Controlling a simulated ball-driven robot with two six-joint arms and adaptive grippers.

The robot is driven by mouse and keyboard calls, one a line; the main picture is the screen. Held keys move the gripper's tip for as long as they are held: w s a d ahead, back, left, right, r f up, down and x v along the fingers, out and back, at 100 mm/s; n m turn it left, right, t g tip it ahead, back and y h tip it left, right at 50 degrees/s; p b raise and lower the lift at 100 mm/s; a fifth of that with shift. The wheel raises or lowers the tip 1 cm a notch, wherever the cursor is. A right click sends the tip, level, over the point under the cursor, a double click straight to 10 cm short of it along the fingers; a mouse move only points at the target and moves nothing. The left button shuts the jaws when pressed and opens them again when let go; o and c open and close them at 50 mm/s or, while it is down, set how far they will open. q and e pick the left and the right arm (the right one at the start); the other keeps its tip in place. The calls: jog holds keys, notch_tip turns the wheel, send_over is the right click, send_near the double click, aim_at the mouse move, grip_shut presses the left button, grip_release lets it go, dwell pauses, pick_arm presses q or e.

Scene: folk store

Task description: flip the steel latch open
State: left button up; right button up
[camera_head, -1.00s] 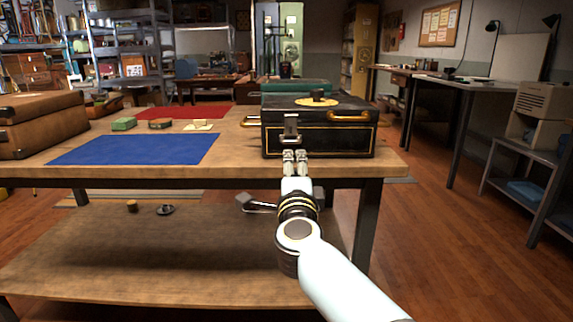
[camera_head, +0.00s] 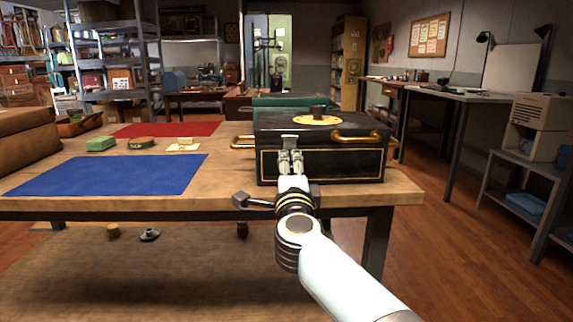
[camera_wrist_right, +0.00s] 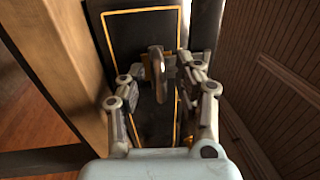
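The steel latch (camera_head: 290,139) is on the front of a black box (camera_head: 350,164) with gold trim, near the box's left side. My right gripper (camera_head: 290,160) is just in front of and below the latch, its fingers pointing at the box. In the right wrist view the fingers (camera_wrist_right: 160,88) are apart, with the latch (camera_wrist_right: 157,62) between and slightly beyond them. I cannot tell whether they touch it. My left gripper is not in view.
The box has brass handles (camera_head: 357,136) and stands near the table's (camera_head: 232,200) front right edge. A blue mat (camera_head: 110,175), a red mat (camera_head: 165,129) and a green small box (camera_head: 101,144) lie to the left. A teal case (camera_head: 292,101) is behind.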

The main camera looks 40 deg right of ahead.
jog(key=shift+c, duration=0.7)
grip_shut()
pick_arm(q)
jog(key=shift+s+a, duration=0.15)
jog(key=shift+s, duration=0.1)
pick_arm(e)
jog(key=shift+s, duration=0.1)
